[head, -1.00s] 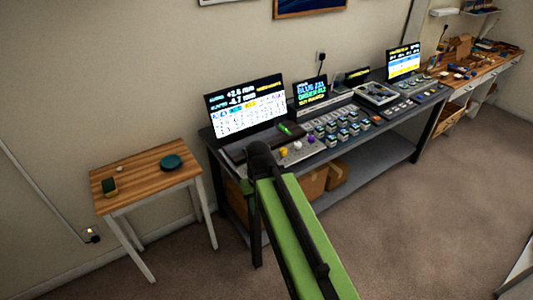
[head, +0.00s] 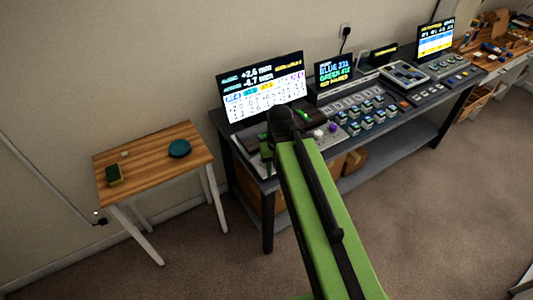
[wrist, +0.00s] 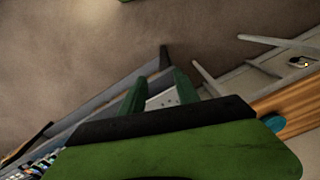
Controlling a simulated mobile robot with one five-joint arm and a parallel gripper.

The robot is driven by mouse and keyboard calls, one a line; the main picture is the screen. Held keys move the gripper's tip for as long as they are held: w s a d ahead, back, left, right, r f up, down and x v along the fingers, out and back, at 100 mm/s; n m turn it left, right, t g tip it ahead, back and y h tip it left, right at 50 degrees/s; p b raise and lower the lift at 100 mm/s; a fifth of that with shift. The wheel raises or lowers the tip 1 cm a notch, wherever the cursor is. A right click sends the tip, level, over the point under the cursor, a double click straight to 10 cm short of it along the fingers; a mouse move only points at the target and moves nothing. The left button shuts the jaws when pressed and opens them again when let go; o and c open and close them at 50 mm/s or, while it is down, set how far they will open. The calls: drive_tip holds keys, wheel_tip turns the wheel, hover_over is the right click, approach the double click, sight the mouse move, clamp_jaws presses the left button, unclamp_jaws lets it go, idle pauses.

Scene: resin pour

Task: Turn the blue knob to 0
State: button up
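A control panel with small knobs lies at the left end of the long desk (head: 268,230) in the head view. A purple knob (head: 333,127) and a pale knob (head: 318,134) show just right of my arm. I cannot make out a blue knob; my arm covers part of the panel. My gripper's two green fingers (wrist: 159,92) stand apart with nothing between them in the wrist view. A grey panel (wrist: 165,98) shows past them, its knobs not clear. In the head view the gripper is mostly hidden behind my arm, at the desk's left end.
Several monitors stand along the desk's back, including a wide one (head: 261,88) and a smaller one (head: 335,72) with blue and green text. A small wooden table (head: 150,165) with a teal round dish (head: 179,149) stands left. Carpet in front is clear.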

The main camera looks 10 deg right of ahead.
drive_tip(key=o, duration=0.3)
drive_tip(key=w+r+m+p, duration=0.1)
drive_tip(key=w+r+p, duration=0.1)
drive_tip(key=w, duration=0.1)
drive_tip(key=w+r+m+p, duration=0.1)
drive_tip(key=w+r+p, duration=0.1)
drive_tip(key=w, duration=0.1)
drive_tip(key=w+r+m+p, duration=0.1)
drive_tip(key=w+r+p, duration=0.1)
drive_tip(key=w, duration=0.1)
drive_tip(key=shift+r+m+p, duration=0.35)
drive_tip(key=shift+m, duration=0.05)
drive_tip(key=w+r+m+p, duration=0.3)
drive_tip(key=w+m, duration=0.1)
drive_tip(key=w, duration=0.2)
drive_tip(key=f+b, duration=1.8)
drive_tip(key=shift+s, duration=0.2)
drive_tip(key=shift+r, duration=0.1)
drive_tip(key=shift+c, duration=0.3)
